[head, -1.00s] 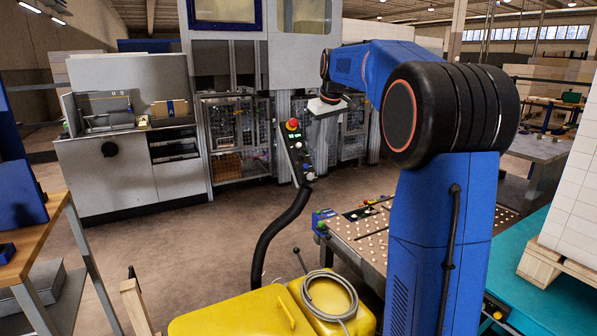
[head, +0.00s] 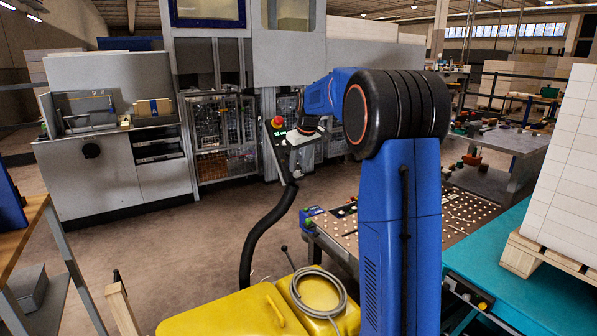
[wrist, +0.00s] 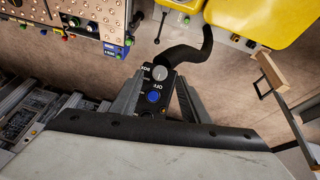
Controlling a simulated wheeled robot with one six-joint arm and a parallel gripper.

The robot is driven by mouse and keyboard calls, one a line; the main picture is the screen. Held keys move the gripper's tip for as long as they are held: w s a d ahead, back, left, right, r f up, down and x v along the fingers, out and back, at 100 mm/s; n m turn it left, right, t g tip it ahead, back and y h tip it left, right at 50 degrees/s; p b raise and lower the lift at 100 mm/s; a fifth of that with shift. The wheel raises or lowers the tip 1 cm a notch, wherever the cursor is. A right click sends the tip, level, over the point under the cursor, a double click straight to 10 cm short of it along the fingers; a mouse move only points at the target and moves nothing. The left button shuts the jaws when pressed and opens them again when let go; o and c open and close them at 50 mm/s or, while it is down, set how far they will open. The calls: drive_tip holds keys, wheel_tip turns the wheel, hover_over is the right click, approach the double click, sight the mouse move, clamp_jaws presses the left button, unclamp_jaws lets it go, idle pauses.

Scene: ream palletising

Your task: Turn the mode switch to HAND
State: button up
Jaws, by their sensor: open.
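A dark control box (head: 284,150) stands on a black curved stalk, with a red emergency-stop button (head: 278,121) at its top and a small green display. In the wrist view its face shows a round silver knob (wrist: 160,73), which looks like the mode switch, and a blue button (wrist: 153,97). White lettering lies beside them; I cannot read the switch's setting. My gripper (head: 298,140) is at the box's face in the head view. In the wrist view my gripper (wrist: 157,92) is open, its fingers either side of the lower panel. I cannot tell whether they touch it.
A yellow container (head: 235,312) with a coiled grey hose stands in front. A perforated table (head: 345,225) is right of the stalk. A grey machine (head: 110,150) and a caged machine stand behind. White stacks on a pallet (head: 540,258) are at right. Floor left of the stalk is clear.

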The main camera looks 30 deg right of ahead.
sight(298, 173)
drive_tip(key=shift+x, duration=2.15)
drive_tip(key=c, duration=1.1)
